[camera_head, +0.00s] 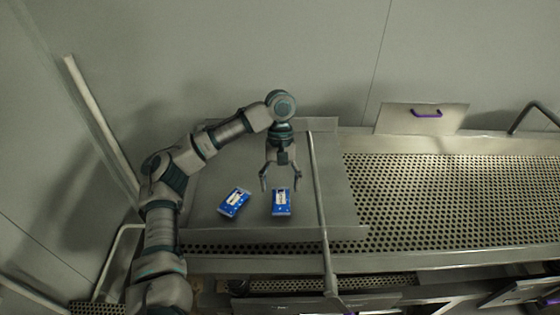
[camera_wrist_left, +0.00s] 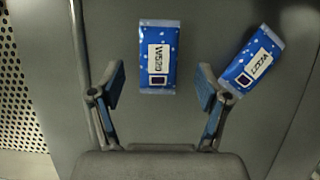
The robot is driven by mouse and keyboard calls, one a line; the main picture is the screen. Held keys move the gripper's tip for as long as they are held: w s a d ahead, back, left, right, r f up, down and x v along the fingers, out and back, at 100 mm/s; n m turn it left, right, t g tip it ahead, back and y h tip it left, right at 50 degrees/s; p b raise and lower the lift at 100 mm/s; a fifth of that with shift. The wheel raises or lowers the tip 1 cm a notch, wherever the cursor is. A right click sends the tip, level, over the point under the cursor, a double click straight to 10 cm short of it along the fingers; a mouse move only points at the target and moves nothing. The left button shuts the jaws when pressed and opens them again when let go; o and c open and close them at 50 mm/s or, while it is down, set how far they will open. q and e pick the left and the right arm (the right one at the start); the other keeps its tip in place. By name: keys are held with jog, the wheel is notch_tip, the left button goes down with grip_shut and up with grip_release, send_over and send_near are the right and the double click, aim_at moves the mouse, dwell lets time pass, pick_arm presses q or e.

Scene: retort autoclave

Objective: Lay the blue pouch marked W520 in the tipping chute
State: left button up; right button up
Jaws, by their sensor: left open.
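The blue pouch marked W520 (camera_head: 281,203) lies flat on a grey metal plate (camera_head: 335,205) in the head view. In the left wrist view the W520 pouch (camera_wrist_left: 157,58) lies ahead of the fingers, roughly centred between them, with its label upside down. My left gripper (camera_head: 281,187) is open and empty, pointing down at the pouch's far end; I cannot tell its exact height. Its open fingers also show in the wrist view (camera_wrist_left: 160,88). A pale flap with a purple handle (camera_head: 395,119) stands at the back right; I cannot tell whether it is the tipping chute.
A second blue pouch (camera_head: 234,202) lies tilted just left of the W520 pouch; its mark is unclear. A long metal bar (camera_head: 319,190) runs close to the right of the W520 pouch. The perforated deck (camera_head: 450,195) farther right is clear.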

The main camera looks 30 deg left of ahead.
pick_arm(q)
jog(key=v, duration=0.8)
jog(key=shift+a, duration=0.1)
dwell(0.3)
